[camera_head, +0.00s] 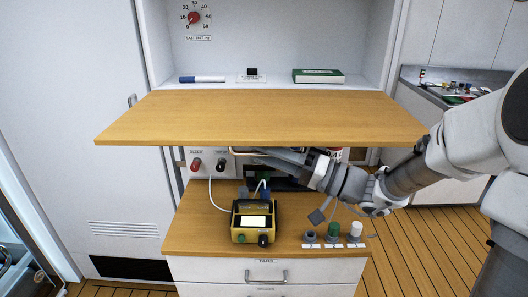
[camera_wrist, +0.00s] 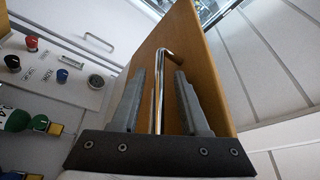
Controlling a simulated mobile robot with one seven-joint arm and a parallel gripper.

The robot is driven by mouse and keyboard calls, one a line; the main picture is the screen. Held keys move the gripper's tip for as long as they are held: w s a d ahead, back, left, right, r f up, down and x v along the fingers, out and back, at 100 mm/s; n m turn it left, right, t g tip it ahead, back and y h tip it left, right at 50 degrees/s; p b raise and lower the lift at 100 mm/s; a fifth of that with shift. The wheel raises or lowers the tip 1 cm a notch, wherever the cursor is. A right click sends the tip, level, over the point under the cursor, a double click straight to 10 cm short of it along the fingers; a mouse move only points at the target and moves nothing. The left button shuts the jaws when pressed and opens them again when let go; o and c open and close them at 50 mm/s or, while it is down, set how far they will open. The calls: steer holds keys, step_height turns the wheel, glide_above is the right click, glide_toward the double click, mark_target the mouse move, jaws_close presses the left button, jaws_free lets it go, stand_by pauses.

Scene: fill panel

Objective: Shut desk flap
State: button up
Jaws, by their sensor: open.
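The wooden desk flap (camera_head: 255,115) stands out roughly level from the white cabinet, above the lower worktop. In the wrist view the flap (camera_wrist: 205,75) is a wooden board with a bent metal bar handle (camera_wrist: 158,95) on its face. My gripper (camera_head: 272,154) is under the flap, close to its underside. In the wrist view my gripper's two grey fingers (camera_wrist: 168,75) are apart, with the handle between them. The fingers do not visibly clamp the handle. In the head view the flap hides much of the handle and the space behind.
A yellow-black instrument (camera_head: 254,219) with a cable stands on the lower worktop (camera_head: 200,235). Several small knobs or bottles (camera_head: 333,231) stand at its right front. A blue marker (camera_head: 202,79) and a green box (camera_head: 319,76) lie on the shelf behind the flap.

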steer(key=shift+c, duration=0.3)
jaws_close()
stand_by(1.1)
